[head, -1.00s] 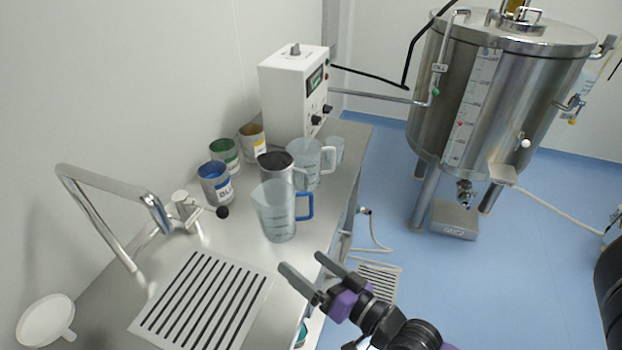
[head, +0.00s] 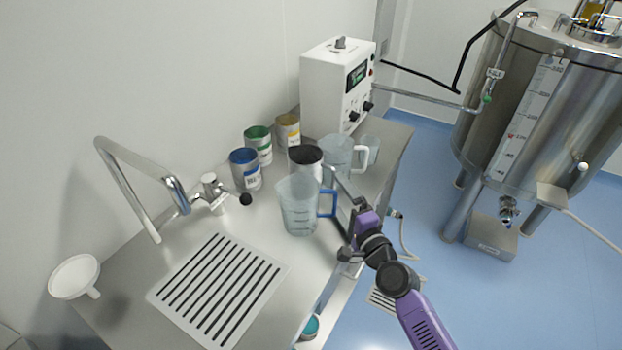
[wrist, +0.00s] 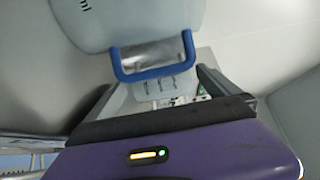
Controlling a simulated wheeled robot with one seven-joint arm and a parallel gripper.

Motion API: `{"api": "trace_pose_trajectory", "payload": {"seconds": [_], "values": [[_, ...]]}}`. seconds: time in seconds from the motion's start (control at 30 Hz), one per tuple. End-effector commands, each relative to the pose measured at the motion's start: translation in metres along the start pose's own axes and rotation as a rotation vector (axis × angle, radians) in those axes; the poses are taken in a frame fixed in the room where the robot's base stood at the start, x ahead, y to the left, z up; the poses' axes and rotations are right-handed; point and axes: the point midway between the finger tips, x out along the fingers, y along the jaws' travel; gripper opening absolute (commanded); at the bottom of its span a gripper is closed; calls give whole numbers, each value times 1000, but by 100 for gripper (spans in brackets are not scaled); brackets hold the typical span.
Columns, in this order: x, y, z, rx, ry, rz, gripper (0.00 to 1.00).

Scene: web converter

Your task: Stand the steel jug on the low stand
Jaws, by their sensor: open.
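The steel jug (head: 305,157), a grey metal vessel with a dark inside, stands upright on the bench. A clear measuring jug with a blue handle (head: 299,208) stands in front of it and hides its lower part. A low steel box under the tank valve (head: 492,238) looks like the low stand; its top shows nothing on it. My gripper (head: 339,192) is open, just right of the blue handle and close to both jugs. In the wrist view the blue handle (wrist: 153,72) lies ahead of the spread fingers. Contact cannot be told.
Another clear jug (head: 338,152) and a small beaker (head: 369,150) stand behind. Several paint tins (head: 245,170) line the wall side. A white control box (head: 337,85) stands at the back. A tap (head: 140,185) and slotted drain (head: 217,290) occupy the near bench. Blue floor lies right.

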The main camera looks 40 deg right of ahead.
Motion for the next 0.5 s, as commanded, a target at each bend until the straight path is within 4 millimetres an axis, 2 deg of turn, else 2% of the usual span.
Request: {"api": "trace_pose_trajectory", "payload": {"seconds": [0.5], "values": [[53, 1, -5, 0, 1, -1, 100]]}}
